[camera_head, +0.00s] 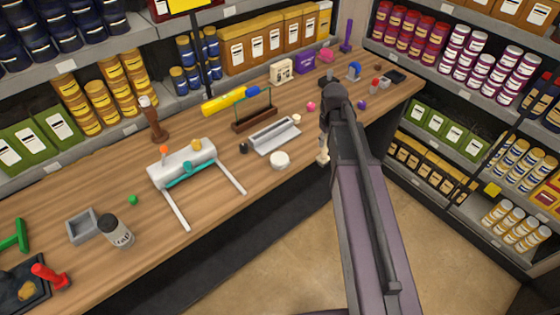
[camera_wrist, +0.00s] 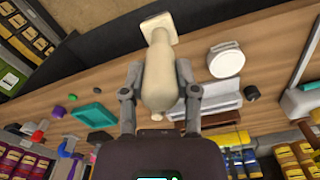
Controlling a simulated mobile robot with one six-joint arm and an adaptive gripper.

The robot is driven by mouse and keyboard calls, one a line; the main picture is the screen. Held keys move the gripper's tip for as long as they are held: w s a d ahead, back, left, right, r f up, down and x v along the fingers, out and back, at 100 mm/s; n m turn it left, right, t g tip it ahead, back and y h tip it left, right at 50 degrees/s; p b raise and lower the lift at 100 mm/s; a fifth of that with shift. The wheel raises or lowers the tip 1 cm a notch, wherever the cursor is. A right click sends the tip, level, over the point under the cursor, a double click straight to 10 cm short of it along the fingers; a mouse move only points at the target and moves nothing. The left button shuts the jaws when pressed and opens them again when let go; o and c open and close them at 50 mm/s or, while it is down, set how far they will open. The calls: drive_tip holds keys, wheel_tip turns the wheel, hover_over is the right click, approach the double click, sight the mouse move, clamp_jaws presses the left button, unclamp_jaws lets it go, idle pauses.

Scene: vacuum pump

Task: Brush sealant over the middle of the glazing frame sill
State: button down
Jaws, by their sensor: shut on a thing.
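My gripper (camera_wrist: 160,95) is shut on a cream, bulb-shaped tool (camera_wrist: 158,72), which I take for the sealant brush. Its flared, squarish end points away from the gripper. In the head view, my gripper (camera_head: 326,128) is at the counter's front edge, mostly hidden by my arm, and a bit of the cream tool (camera_head: 323,157) shows below it. What looks like the glazing frame (camera_head: 254,123), a brown sill with a thin green upright frame, stands on the counter left of my gripper and apart from it. No sealant can be made out on it.
A grey ridged tray (camera_head: 273,138) lies in front of the brown sill, with a white round tub (camera_head: 280,160) before it. A white roller-like device (camera_head: 182,163) with two rails stands further left. Small coloured items lie behind my gripper. Stocked shelves line the back and right.

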idle(0.3)
drive_tip(key=shift+w+a+r, duration=0.25)
drive_tip(key=shift+a, duration=0.15)
drive_tip(key=w+a+r+p, duration=0.2)
drive_tip(key=a, duration=0.5)
drive_tip(key=w+a+r+p, duration=0.2)
drive_tip(key=a+p, duration=0.1)
drive_tip(key=a, duration=0.4)
drive_tip(key=shift+w+a+r, duration=0.2)
drive_tip(key=shift+a+r, duration=0.1)
drive_tip(key=shift+a, duration=0.1)
drive_tip(key=shift+f, duration=0.15)
wheel_tip(320, 180, down, 6)
drive_tip(key=b, duration=0.6)
drive_tip(key=shift+f+b, duration=0.35)
drive_tip(key=shift+b, duration=0.15)
idle(1.1)
drive_tip(key=shift+s, duration=0.1)
idle(1.0)
